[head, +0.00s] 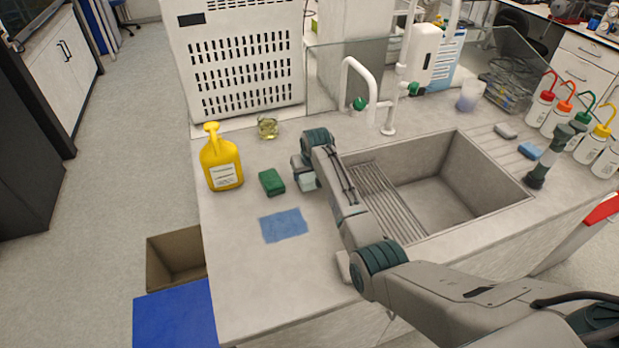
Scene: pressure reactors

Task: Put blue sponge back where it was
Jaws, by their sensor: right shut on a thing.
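The blue sponge (530,150) lies on the ridged draining area right of the sink, with a grey sponge (506,131) just behind it. My right gripper (306,182) points down over the counter left of the sink, far from the blue sponge. It is shut on a small pale thing, mostly hidden by the gripper, so I cannot tell what it is. A green sponge (271,181) lies just left of the gripper. A flat blue cloth (283,225) lies in front of them. My left gripper is not in view.
A yellow bottle (222,163) and a small glass beaker (267,128) stand at the counter's back left. The sink (450,195) is empty, with a white tap (360,85) behind it. Several wash bottles (562,116) stand at the right. The front left counter is clear.

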